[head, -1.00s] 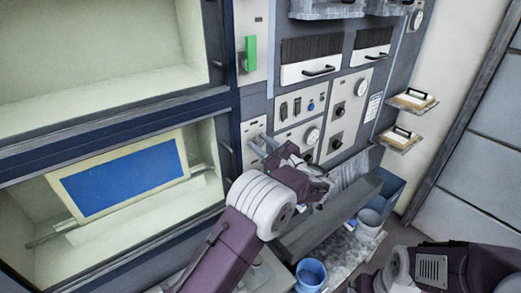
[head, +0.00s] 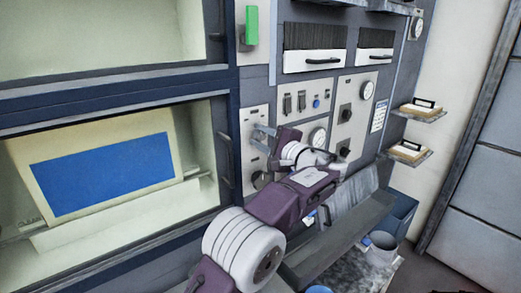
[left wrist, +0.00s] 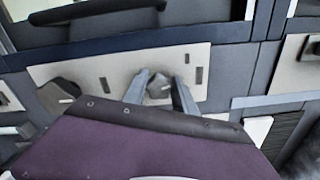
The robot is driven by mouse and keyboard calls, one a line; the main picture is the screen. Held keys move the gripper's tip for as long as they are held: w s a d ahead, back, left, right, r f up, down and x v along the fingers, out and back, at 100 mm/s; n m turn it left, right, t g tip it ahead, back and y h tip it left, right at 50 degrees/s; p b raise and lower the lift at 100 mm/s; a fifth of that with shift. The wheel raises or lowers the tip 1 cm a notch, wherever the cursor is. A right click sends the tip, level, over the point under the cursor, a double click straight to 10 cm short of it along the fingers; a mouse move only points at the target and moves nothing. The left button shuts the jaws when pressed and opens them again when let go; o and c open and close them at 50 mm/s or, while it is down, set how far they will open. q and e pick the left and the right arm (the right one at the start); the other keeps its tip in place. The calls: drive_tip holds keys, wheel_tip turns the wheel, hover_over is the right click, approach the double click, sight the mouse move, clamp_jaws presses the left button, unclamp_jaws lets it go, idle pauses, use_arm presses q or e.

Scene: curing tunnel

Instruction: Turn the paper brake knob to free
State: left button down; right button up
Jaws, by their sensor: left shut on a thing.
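A small dark grey knob (left wrist: 159,88) with a light pointer mark sits on a pale panel (left wrist: 72,72) in the left wrist view. My left gripper (left wrist: 163,92) is shut on this knob, one finger on each side of it. In the head view my left gripper (head: 262,137) reaches the upper part of the same narrow pale panel (head: 254,118), and the knob is hidden there. Any label is too small to read. My right gripper is out of view.
A larger dark knob (left wrist: 60,96) is on the same panel. A lit chamber with a blue sheet (head: 103,173) lies to the left. A green handle (head: 251,25) is above. Switches and gauges (head: 367,90) are to the right, with a trough (head: 325,238) below.

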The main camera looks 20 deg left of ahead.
use_arm(q)
drive_tip(key=n+b, duration=0.2)
drive_tip(key=n, duration=0.1)
drive_tip(key=shift+f+b, duration=0.4)
drive_tip(key=shift+r+n+b, duration=0.15)
drive_tip(key=shift+n+b, duration=0.6)
drive_tip(key=shift+n, duration=0.55)
drive_tip(key=shift+r, duration=0.1)
drive_tip(key=c, duration=1)
unclamp_jaws()
drive_tip(key=shift+w, duration=0.1)
drive_tip(key=b+v, duration=0.1)
drive_tip(key=v, duration=0.8)
